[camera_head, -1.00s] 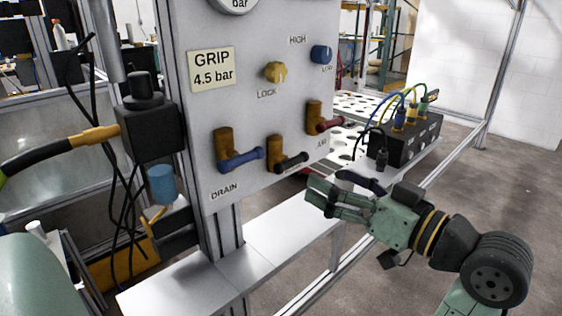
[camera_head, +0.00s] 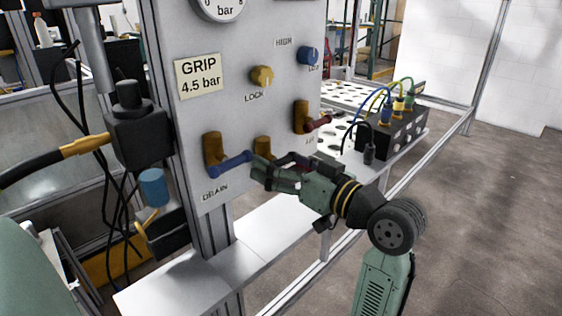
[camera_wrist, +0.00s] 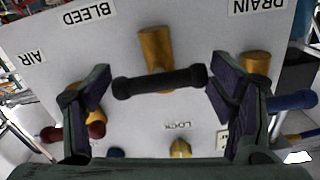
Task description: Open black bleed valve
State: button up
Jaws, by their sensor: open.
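The black bleed valve has a brass body (camera_head: 263,147) on the grey panel in the head view. My gripper (camera_head: 266,166) is in front of it and hides most of its black handle. In the wrist view, which is upside down, the black handle (camera_wrist: 175,79) lies level across the brass body (camera_wrist: 155,47), under the BLEED label side. My gripper (camera_wrist: 161,84) is open, with one finger beyond each end of the handle. I cannot tell whether a finger touches it.
The blue drain lever (camera_head: 235,164) is close on the left and the red air lever (camera_head: 318,123) on the right. A yellow lock knob (camera_head: 262,76) and a blue knob (camera_head: 308,56) sit above. A metal shelf (camera_head: 250,240) runs below, and a black connector box (camera_head: 395,135) stands right.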

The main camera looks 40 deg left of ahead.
jog(key=shift+c, duration=0.4)
jog(key=c, duration=0.7)
jog(key=shift+f+n+b, duration=0.1)
jog(key=shift+n+b, duration=0.2)
jog(key=shift+b, duration=0.1)
jog(key=n+b, duration=0.2)
jog(key=b, duration=0.1)
jog(key=shift+f+n, duration=0.2)
jog(key=shift+n, duration=0.1)
jog(key=n+b, duration=0.3)
jog(key=b, duration=0.1)
jog(key=shift+n+b, duration=0.3)
jog(key=n+b, duration=0.5)
jog(key=n, duration=0.1)
jog(key=shift+b, duration=0.4)
jog(key=shift+r+n+b, duration=0.15)
jog(key=shift+n+b, duration=1.45)
jog(key=shift+n, duration=1.1)
jog(key=shift+s, duration=0.1)
